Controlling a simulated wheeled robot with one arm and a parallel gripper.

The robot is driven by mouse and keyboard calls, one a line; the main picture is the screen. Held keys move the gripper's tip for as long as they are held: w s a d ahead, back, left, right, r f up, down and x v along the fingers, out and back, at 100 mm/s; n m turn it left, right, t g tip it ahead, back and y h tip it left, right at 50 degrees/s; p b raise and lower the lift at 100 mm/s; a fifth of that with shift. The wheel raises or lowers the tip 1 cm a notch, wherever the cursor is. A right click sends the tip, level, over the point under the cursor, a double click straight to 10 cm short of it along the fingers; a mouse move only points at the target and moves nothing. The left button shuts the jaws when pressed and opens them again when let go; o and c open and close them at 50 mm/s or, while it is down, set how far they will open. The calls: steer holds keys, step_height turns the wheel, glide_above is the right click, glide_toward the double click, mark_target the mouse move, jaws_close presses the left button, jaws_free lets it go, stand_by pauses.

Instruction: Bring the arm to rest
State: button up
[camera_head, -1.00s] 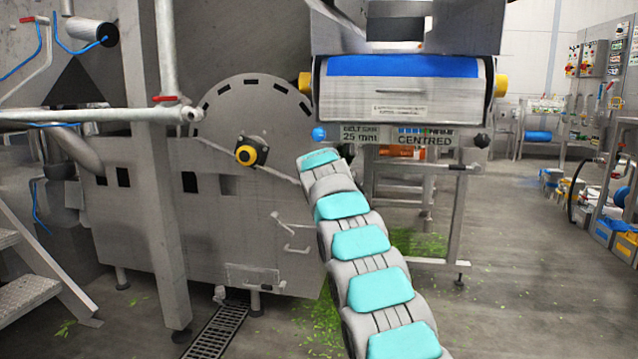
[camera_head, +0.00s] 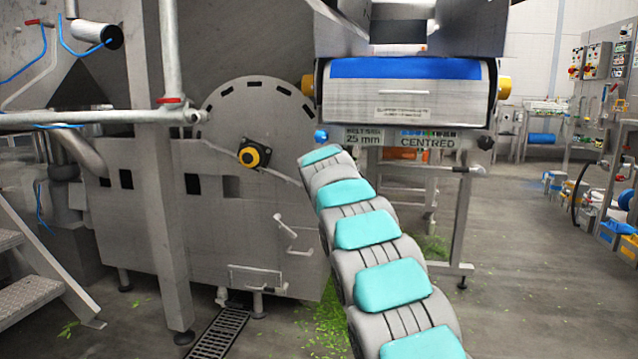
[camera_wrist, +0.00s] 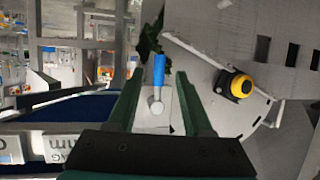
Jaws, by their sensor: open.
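My arm (camera_head: 365,230), grey with teal pads, reaches up from the bottom right of the head view toward the belt machine. Its far end is just below a blue knob (camera_head: 320,136) at the left of the machine's label. My gripper's fingers are hidden in the head view. In the wrist view my gripper (camera_wrist: 159,75) is open, with two dark green fingers apart. A blue handle (camera_wrist: 158,70) on a round metal end shows between them in the picture. I see no finger closed on it, and its depth from the fingers is hard to tell.
A large grey machine (camera_head: 215,215) with a yellow-and-black knob (camera_head: 254,153) stands left of my arm. The belt unit (camera_head: 405,95) is above its far end. A horizontal pipe (camera_head: 100,117) and steps (camera_head: 30,295) are at left. Open floor (camera_head: 530,260) lies at right.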

steer(key=s+d+f+g, duration=0.2)
steer(key=s+d+f, duration=0.15)
steer(key=s, duration=0.55)
steer(key=s+d+f+g+h, duration=0.1)
steer(key=s+d+f+g, duration=0.2)
steer(key=s, duration=0.6)
steer(key=s+d+f+g, duration=0.2)
steer(key=s+f, duration=0.3)
steer(key=s, duration=0.4)
steer(key=s+a+f+g+y, duration=0.1)
steer(key=s+f+g, duration=0.3)
steer(key=s, duration=1.1)
steer(key=s+a+f+n+g+y, duration=0.15)
steer(key=s+f, duration=0.45)
steer(key=s, duration=0.8)
steer(key=s+a+f+g, duration=0.1)
steer(key=s+f+g, duration=0.35)
steer(key=s, duration=1.05)
step_height(320, 180, up, 12)
steer(key=t+p, duration=0.1)
steer(key=p, duration=1.2)
steer(key=shift+w+d+t, duration=0.15)
steer(key=shift+w+t, duration=0.15)
